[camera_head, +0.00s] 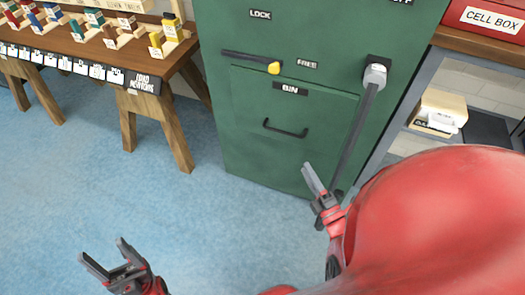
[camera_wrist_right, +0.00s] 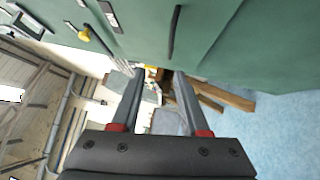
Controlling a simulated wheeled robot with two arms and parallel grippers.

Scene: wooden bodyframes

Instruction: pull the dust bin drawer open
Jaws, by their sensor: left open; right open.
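The dust bin drawer (camera_head: 265,105) is a green front low in a green cabinet, labelled BIN, with a dark bar handle (camera_head: 285,131). It looks shut. A dark latch bar with a yellow knob (camera_head: 273,68) lies across above it, its knob beside the FREE label. My right gripper (camera_head: 322,180) is open and empty, below and right of the handle. In the right wrist view the handle (camera_wrist_right: 174,32) shows beyond the open fingers, apart from them, with the yellow knob (camera_wrist_right: 85,35) to its left. My left gripper (camera_head: 103,256) is open and empty over the floor at lower left.
A long grey lever (camera_head: 362,125) hangs from the cabinet's right side, its lower end near my right gripper. A wooden table (camera_head: 150,78) with coloured blocks stands at left. A shelf with a red cell box (camera_head: 485,20) stands at right. The blue floor (camera_head: 190,220) before the cabinet is clear.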

